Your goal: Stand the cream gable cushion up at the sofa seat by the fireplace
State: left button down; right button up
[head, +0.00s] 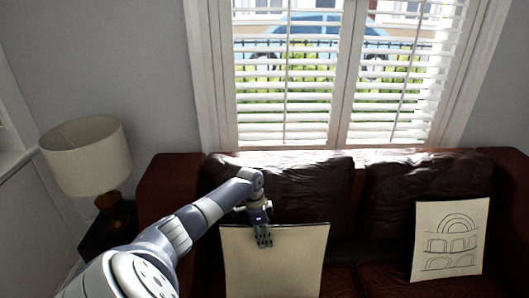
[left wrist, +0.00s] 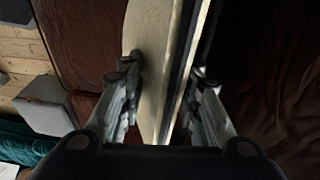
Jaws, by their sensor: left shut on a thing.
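A cream cushion (head: 275,268), plain on the face I see, stands upright at the left seat of the dark brown sofa (head: 170,185). My left gripper (head: 264,238) is shut on its top edge. In the left wrist view, the fingers of my left gripper (left wrist: 166,100) lie on both sides of the cushion (left wrist: 157,45), which has a dark line along its edge. The cushion's lower edge is cut off in the head view, so I cannot tell whether it touches the seat. My right gripper is not in view.
A second cream cushion (head: 450,240) with a line drawing of arches leans on the sofa's right side. A lamp (head: 88,155) stands on a dark side table at the left. A window with white blinds (head: 290,80) is behind the sofa. No fireplace can be made out.

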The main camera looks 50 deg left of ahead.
pick_arm(q)
jog(key=shift+r, duration=0.1)
jog(key=c, duration=1.1)
grip_release()
jog(key=r, duration=0.4)
jog(key=a+r, duration=0.1)
jog(key=r, duration=0.3)
jog(key=s+r, duration=0.1)
jog(key=r, duration=0.2)
jog(key=shift+s+a+r, duration=0.1)
jog(key=shift+a+r, duration=0.3)
